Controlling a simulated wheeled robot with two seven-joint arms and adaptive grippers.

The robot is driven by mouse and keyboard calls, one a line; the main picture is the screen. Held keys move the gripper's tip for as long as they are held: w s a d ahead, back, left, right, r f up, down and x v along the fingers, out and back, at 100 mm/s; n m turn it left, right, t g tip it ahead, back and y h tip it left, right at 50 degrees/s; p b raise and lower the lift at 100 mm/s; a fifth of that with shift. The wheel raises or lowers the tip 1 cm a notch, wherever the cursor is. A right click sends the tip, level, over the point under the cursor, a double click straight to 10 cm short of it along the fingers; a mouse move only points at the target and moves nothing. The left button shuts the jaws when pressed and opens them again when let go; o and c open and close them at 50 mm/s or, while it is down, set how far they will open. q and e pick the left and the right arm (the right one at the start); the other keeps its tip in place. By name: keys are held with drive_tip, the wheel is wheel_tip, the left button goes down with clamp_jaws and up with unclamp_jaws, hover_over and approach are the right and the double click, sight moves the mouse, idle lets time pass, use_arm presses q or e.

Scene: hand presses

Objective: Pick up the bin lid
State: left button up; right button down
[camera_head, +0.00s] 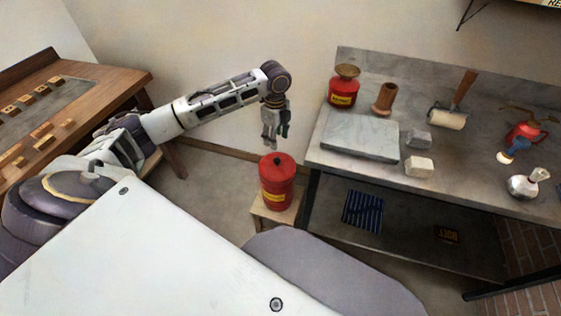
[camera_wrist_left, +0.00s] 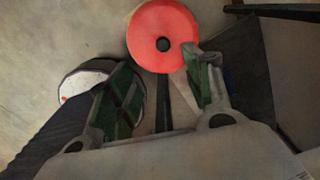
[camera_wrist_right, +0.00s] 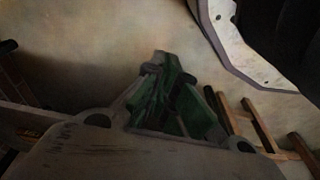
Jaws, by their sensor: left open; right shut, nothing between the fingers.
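The bin lid (camera_head: 277,164) is a red disc with a small black knob, lying on top of the red bin (camera_head: 277,190). The bin has a yellow label and stands on a small wooden stool. My left gripper (camera_head: 272,141) hangs pointing down a little above the lid, empty and apart from it. In the left wrist view the lid (camera_wrist_left: 162,38) lies ahead of the open left fingers (camera_wrist_left: 160,85), with its dark knob in the middle. My right gripper (camera_wrist_right: 165,75) shows only in its own wrist view, shut and empty, away from the bin.
The stool (camera_head: 262,213) stands left of a grey workbench (camera_head: 460,165). The bench carries a stone slab (camera_head: 360,134), a red can (camera_head: 343,92), a roller (camera_head: 452,108) and blocks. A wooden table (camera_head: 110,100) stands at the left.

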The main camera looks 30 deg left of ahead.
sight(276, 160)
use_arm(q)
drive_tip(key=shift+r, duration=0.1)
idle(0.3)
drive_tip(key=shift+f+b, duration=1)
drive_tip(key=shift+f, duration=3.35)
use_arm(e)
wheel_tip(276, 160, up, 6)
drive_tip(key=a, duration=0.1)
drive_tip(key=shift+w+a, duration=0.25)
drive_tip(key=shift+r, duration=0.1)
